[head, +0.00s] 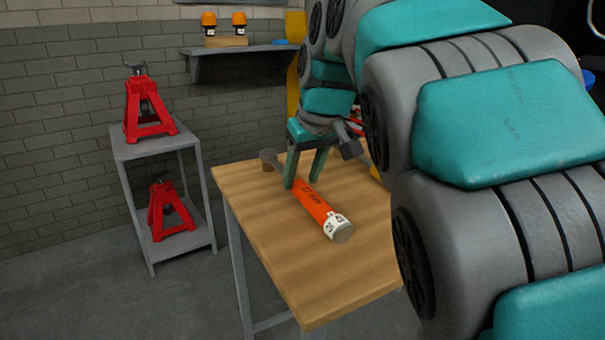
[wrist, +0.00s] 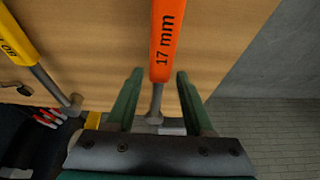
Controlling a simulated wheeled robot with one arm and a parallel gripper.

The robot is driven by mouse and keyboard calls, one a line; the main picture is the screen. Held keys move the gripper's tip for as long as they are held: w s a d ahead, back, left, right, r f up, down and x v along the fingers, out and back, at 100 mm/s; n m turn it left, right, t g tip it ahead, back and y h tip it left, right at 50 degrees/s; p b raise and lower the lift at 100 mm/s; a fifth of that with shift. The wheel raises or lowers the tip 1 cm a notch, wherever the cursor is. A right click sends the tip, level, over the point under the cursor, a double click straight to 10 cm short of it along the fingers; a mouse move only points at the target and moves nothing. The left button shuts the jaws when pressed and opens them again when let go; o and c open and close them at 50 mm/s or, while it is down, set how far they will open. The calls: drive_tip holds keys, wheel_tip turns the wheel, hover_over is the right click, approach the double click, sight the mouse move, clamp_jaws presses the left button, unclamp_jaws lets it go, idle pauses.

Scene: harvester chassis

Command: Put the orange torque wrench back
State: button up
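The orange torque wrench (head: 312,203), marked "17 mm", lies on the wooden bench top (head: 345,280). Its white-banded grey end points toward the near side and its grey head lies at the far left edge. My gripper (head: 302,182) is above the bench, pointing down around the wrench's upper part. In the wrist view the wrench (wrist: 166,45) runs between the two spread green fingers of my gripper (wrist: 160,71). Gaps show on both sides of the grey shaft, so the fingers appear open and not clamped. Contact with the bench cannot be told.
A yellow-handled tool (wrist: 17,40) lies left of the wrench in the wrist view, with red-handled pliers (wrist: 46,118) lower down. A grey rack (head: 158,150) with red jack stands is at left. A wall shelf (head: 245,50) holds orange-capped items. The near bench is clear.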

drive_tip(key=shift+o, duration=1.2)
drive_tip(key=shift+v, duration=3.9)
